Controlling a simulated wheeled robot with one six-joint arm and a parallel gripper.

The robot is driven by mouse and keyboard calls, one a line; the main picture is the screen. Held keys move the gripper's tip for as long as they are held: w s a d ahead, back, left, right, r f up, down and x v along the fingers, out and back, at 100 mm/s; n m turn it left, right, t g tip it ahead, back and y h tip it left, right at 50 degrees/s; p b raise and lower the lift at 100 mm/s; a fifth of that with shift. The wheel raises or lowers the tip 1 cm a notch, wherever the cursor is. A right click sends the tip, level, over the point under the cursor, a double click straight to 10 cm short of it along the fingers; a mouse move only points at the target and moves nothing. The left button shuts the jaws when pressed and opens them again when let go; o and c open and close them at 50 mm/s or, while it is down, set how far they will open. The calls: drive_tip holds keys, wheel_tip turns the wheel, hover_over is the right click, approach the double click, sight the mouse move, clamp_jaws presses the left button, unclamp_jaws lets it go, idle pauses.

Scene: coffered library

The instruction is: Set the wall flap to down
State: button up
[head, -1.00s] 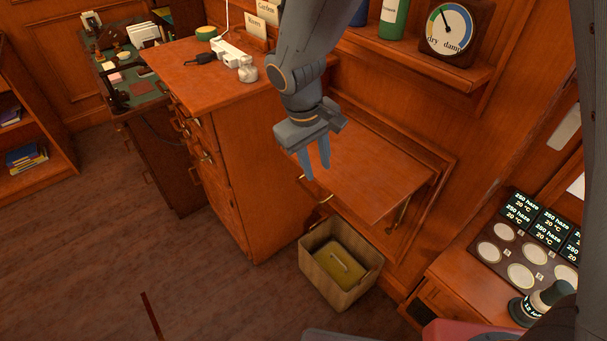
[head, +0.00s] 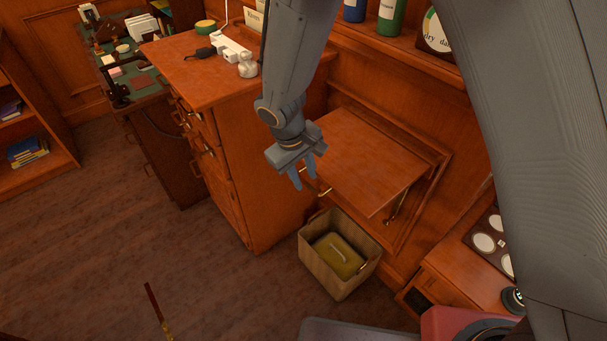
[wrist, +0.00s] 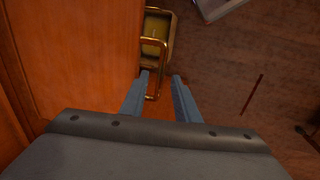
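The wall flap (head: 365,165) is a reddish wooden board standing out level from the wall panel, with a brass stay (head: 397,208) under its right side. A brass handle (head: 325,190) is at its front left edge. My gripper (head: 305,181) points down just off that edge, close to the handle. In the wrist view the flap's wood (wrist: 75,50) fills the left side. There my gripper (wrist: 160,78) is open, its fingers apart, with the handle (wrist: 163,60) showing in the gap between the fingertips. I cannot tell whether they touch it.
A wooden bin (head: 338,270) with a yellowish lidded box (head: 338,255) inside stands on the floor below the flap. A tall wooden cabinet (head: 235,175) stands left of the flap. A lower counter (head: 470,275) with round pads is at the right. The floor at front left is mostly clear.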

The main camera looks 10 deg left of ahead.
clamp_jaws()
idle(1.4)
unclamp_jaws()
drive_tip(key=b+v, duration=0.1)
drive_tip(key=v, duration=0.6)
drive_tip(key=shift+r, duration=0.4)
drive_tip(key=shift+c, duration=0.5)
